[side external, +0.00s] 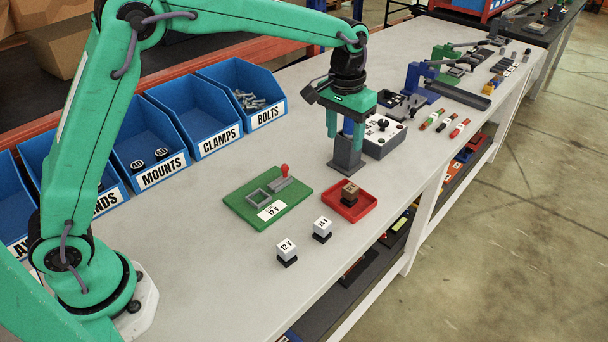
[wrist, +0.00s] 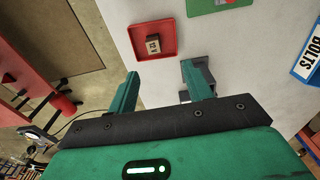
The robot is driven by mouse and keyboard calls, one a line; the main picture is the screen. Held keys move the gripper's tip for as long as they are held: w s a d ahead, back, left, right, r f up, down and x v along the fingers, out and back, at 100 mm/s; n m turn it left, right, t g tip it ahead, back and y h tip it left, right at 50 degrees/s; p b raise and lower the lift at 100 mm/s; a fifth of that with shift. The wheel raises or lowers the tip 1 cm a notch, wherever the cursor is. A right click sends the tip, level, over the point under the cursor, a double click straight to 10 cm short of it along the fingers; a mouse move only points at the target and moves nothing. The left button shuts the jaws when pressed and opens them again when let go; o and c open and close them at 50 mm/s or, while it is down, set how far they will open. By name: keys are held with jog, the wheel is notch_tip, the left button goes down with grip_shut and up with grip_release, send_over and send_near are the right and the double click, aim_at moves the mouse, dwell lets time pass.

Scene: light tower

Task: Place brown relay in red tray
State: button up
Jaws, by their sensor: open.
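The brown relay (side external: 350,191) stands inside the red tray (side external: 371,208), with a pale label on its top. In the wrist view the relay (wrist: 153,43) sits within the tray (wrist: 140,29), near the middle of its floor and clear of my fingers. My gripper (side external: 345,138) is open, with its fingers pointing down, beyond the tray in the side view. In the wrist view my gripper (wrist: 160,72) has its fingers spread apart with nothing held between them.
A grey block (side external: 347,160) with a blue upper part is close to my fingers. A green board (side external: 240,205) lies left of the tray, with two white-topped relays (side external: 286,252) (side external: 322,229) in front. Blue bins (side external: 205,118) line the back.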

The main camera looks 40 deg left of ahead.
jog(key=s+a+r+t, duration=0.1)
jog(key=s+a+r, duration=0.35)
jog(key=s, duration=0.25)
jog(key=s+a+r+t, duration=0.1)
jog(key=s+a+r, duration=0.35)
jog(key=s, duration=0.25)
jog(key=s+a+f+t, duration=0.1)
jog(key=s, duration=0.6)
jog(key=s+a+f+t, duration=0.1)
jog(key=s+a+t, duration=0.1)
jog(key=s, duration=0.6)
jog(key=shift+s+a, duration=0.25)
jog(key=shift+a, duration=0.05)
dwell(0.5)
